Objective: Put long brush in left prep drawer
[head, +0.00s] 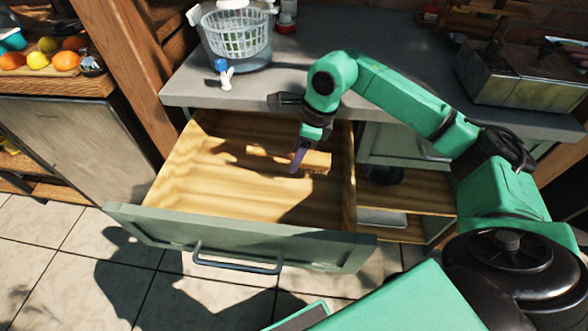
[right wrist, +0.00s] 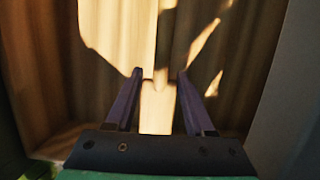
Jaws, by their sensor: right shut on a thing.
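The left prep drawer (head: 262,237) is pulled open below the counter in the head view, with a light wooden inside. My right gripper (head: 297,161) reaches down into the drawer and is shut on the long brush (head: 317,159), a wooden piece close above or on the drawer floor. I cannot tell whether it touches the floor. In the right wrist view, the brush's pale wood (right wrist: 157,112) shows between the two purple fingers of my right gripper (right wrist: 158,76). Part of the brush is hidden by the gripper. My left gripper does not show.
The grey counter (head: 400,75) runs behind the drawer. It carries a white basket (head: 235,35) and a metal box (head: 520,80). An open shelf (head: 405,195) with a dark bowl (head: 383,175) lies right of the drawer. The drawer's left part is clear.

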